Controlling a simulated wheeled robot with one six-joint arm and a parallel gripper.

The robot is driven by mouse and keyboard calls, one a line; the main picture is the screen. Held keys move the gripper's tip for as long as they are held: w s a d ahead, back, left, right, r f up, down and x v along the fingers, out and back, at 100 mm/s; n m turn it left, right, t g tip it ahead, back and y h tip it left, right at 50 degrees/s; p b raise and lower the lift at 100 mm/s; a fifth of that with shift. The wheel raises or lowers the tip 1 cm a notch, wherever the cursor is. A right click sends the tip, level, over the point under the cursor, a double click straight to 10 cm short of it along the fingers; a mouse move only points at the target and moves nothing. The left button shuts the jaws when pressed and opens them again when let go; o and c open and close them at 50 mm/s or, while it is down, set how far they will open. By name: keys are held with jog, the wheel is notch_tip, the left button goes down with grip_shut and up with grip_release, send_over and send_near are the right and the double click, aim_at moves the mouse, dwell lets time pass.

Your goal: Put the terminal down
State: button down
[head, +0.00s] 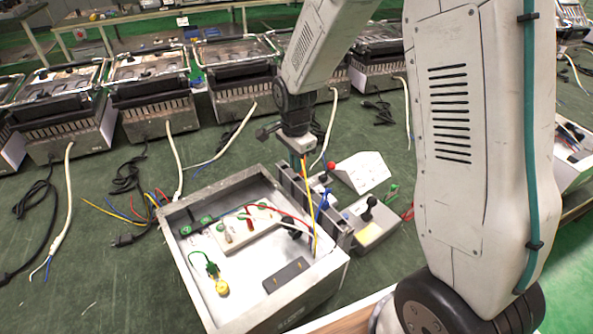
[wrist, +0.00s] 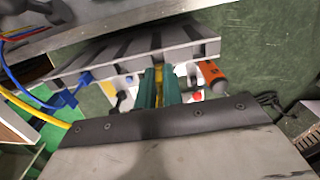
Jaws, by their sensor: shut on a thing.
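My gripper (head: 303,160) hangs above the grey slotted rack at the right side of the open metal box (head: 177,211). In the wrist view its two green fingers (wrist: 160,88) are close together, shut on a narrow yellow piece between them, which I take to be the terminal (wrist: 160,84). The fingers hide most of it. A yellow wire (head: 313,225) runs from below my gripper down into the box. The slotted rack (wrist: 145,50) lies just beyond the fingertips in the wrist view; I cannot tell whether the terminal touches it.
The box holds a white terminal block (head: 250,231), a black plate (head: 286,275) and a yellow-green part (head: 221,286). Right of the rack are a grey control box (head: 372,228) and a white sloped box (head: 362,172). Several heater units with loose cables stand behind.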

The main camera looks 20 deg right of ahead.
jog(key=shift+s+f, duration=0.1)
jog(key=shift+f, duration=1.5)
jog(key=shift+f, duration=0.1)
